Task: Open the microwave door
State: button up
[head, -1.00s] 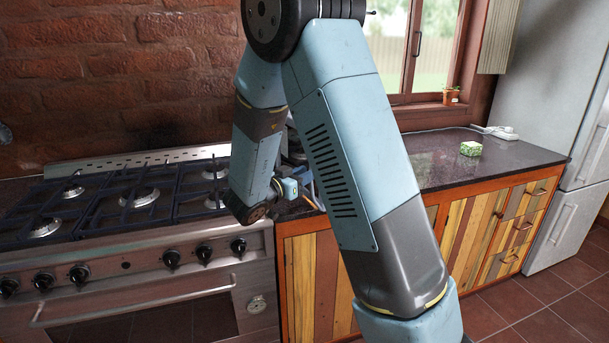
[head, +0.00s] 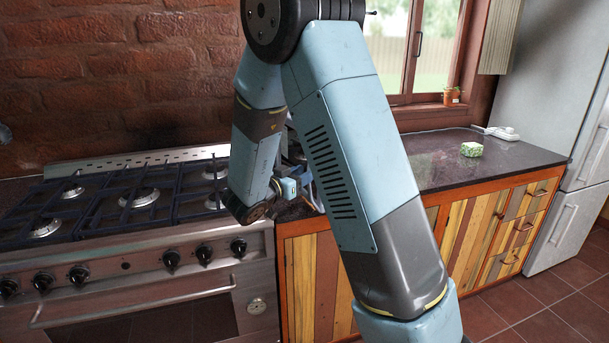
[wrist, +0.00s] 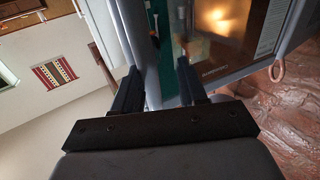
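In the wrist view, which is tilted, a grey-framed appliance front, apparently the microwave (wrist: 222,25), fills the top centre. It has a dark glossy face with a warm glow or reflection in it. My gripper (wrist: 160,78) points at it with its two dark fingers apart. A grey edge of the appliance runs up between and beyond the fingers. I cannot tell whether the fingers touch it, or whether the door is ajar. In the head view my own arm hides the microwave and the gripper's fingers.
A gas stove (head: 125,215) stands at the left against a brick wall. A dark counter (head: 430,178) carries a small green-patterned box (head: 471,150) and a white power strip (head: 497,132). A fridge (head: 565,110) stands at the right. A patterned wall hanging (wrist: 55,73) shows in the wrist view.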

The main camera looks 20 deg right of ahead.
jog(key=shift+s+a, duration=0.1)
jog(key=v, duration=1.3)
jog(key=shift+a, duration=0.3)
